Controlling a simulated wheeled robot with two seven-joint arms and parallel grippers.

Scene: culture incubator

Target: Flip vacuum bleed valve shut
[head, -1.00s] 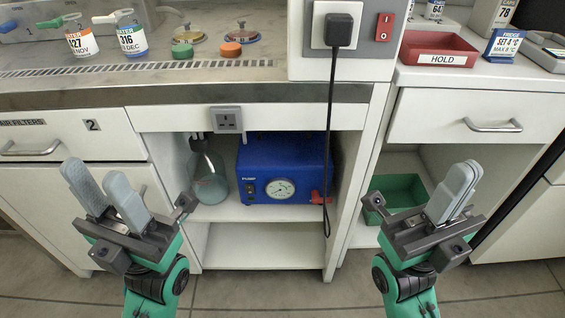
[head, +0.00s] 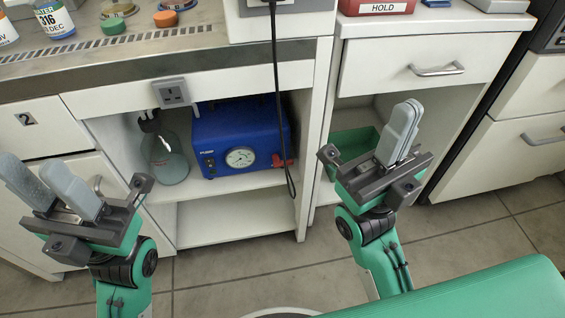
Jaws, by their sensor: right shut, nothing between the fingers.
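A blue vacuum pump (head: 243,120) stands on the upper shelf of the open cabinet, with a round gauge (head: 240,157) on its front. A red valve handle (head: 282,162) shows at the pump's lower right; its exact angle is too small to tell. My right gripper (head: 401,125) is shut and empty, raised to the right of the pump in front of the green bin, apart from the valve. My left gripper (head: 45,185) is open and empty at the left, in front of the drawers.
A black cable (head: 279,90) hangs down just right of the pump, close by the red handle. A glass flask (head: 166,160) stands left of the pump. A green bin (head: 351,143) sits in the right compartment. The lower shelf (head: 235,220) is bare.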

